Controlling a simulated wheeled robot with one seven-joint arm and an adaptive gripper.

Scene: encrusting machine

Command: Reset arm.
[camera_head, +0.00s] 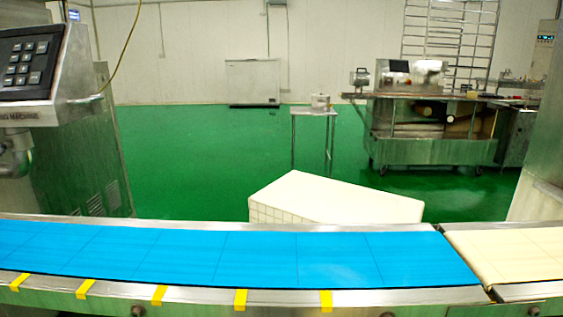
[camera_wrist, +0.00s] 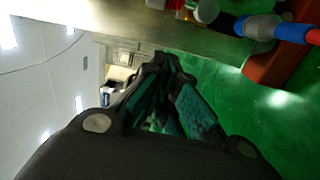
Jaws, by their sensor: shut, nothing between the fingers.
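My gripper (camera_wrist: 168,68) shows in the wrist view as a dark shape pointing away from the camera, with its fingertips close together. It is shut and nothing shows between its fingers. The green floor lies behind and to the right of it, and a pale wall lies to the left. In the head view neither my arm nor my gripper shows.
A blue conveyor belt (camera_head: 230,256) with yellow marks crosses the front of the head view, beside a cream belt (camera_head: 510,250). A control panel (camera_head: 30,62) stands at left. A white block (camera_head: 335,200) stands behind the belt. A metal beam (camera_wrist: 180,35) crosses above my gripper.

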